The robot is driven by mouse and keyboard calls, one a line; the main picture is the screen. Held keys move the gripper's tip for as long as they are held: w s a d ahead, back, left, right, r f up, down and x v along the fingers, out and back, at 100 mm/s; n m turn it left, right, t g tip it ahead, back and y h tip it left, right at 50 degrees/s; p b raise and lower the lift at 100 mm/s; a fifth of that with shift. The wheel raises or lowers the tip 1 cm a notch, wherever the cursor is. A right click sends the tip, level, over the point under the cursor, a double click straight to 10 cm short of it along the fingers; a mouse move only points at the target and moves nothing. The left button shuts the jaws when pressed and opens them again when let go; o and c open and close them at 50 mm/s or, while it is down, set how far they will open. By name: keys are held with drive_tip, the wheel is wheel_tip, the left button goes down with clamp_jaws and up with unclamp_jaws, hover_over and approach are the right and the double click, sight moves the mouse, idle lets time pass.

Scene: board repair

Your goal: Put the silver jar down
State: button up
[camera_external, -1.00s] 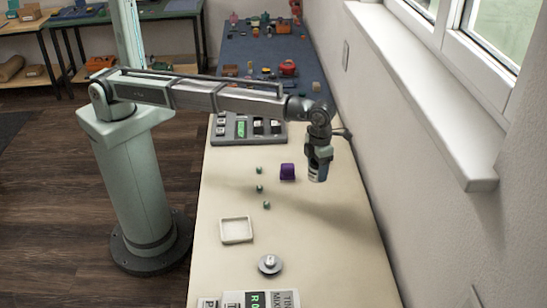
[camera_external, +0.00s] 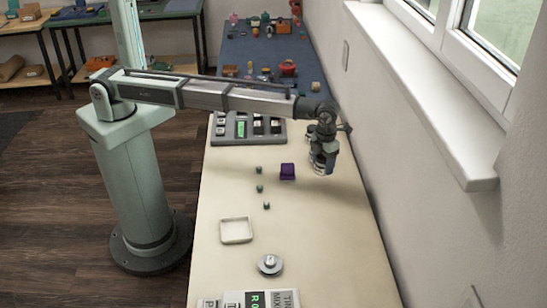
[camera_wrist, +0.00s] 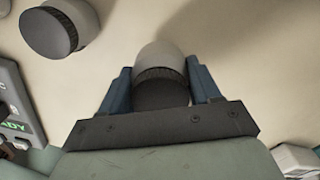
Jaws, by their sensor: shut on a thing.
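The silver jar (camera_wrist: 160,57) shows in the wrist view as a pale grey, rounded body with a dark ribbed band. My gripper (camera_wrist: 161,82) has its two blue fingers on either side of the jar and is shut on it. In the external view my gripper (camera_external: 324,152) points down at the right side of the bench, and the jar (camera_external: 322,168) is at its lower end. The jar is low over the bench top, right of the purple block; I cannot tell whether it touches. The fingers partly hide it.
The purple block (camera_external: 287,172) stands left of my gripper. A keypad panel (camera_external: 250,128) lies behind it. Several small green pieces, a square white tray (camera_external: 236,230) and a round metal knob (camera_external: 270,265) are on the cream bench (camera_external: 330,255). The wall is close on the right.

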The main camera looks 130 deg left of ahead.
sight(322, 171)
drive_tip(key=shift+f, duration=2.1)
drive_tip(key=shift+f, duration=0.15)
drive_tip(key=o, duration=1.2)
drive_tip(key=shift+c, duration=0.2)
wheel_tip(322, 171, up, 12)
drive_tip(key=shift+r, duration=0.15)
